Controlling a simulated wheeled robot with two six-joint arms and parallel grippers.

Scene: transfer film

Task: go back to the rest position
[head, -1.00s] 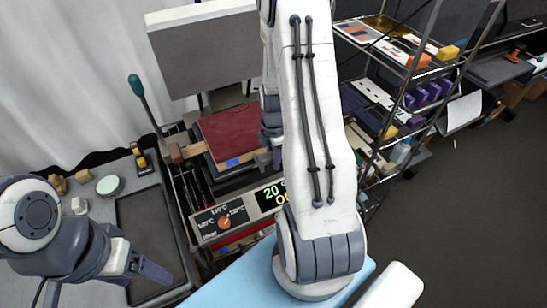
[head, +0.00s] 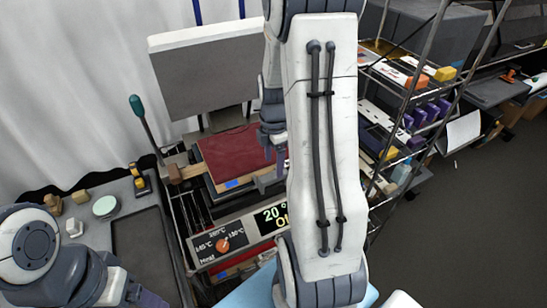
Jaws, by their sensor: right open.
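My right arm reaches down the middle of the head view and hides part of the scene. My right gripper (head: 268,180) shows partly behind that arm, open, at the right edge of the dark red cloth (head: 228,150) on the heat press. I cannot tell if it touches the cloth. My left gripper (head: 143,298) is at the lower left, cut by the bottom edge, over the side counter's dark tray; its jaws cannot be judged.
The press has a raised grey plate (head: 205,70), a teal-tipped lever (head: 137,106) and a front panel with dial and display (head: 222,244). A wire shelf (head: 415,95) with boxes stands at right. Small blocks and a round pot (head: 105,207) sit on the counter. Grey floor lies right.

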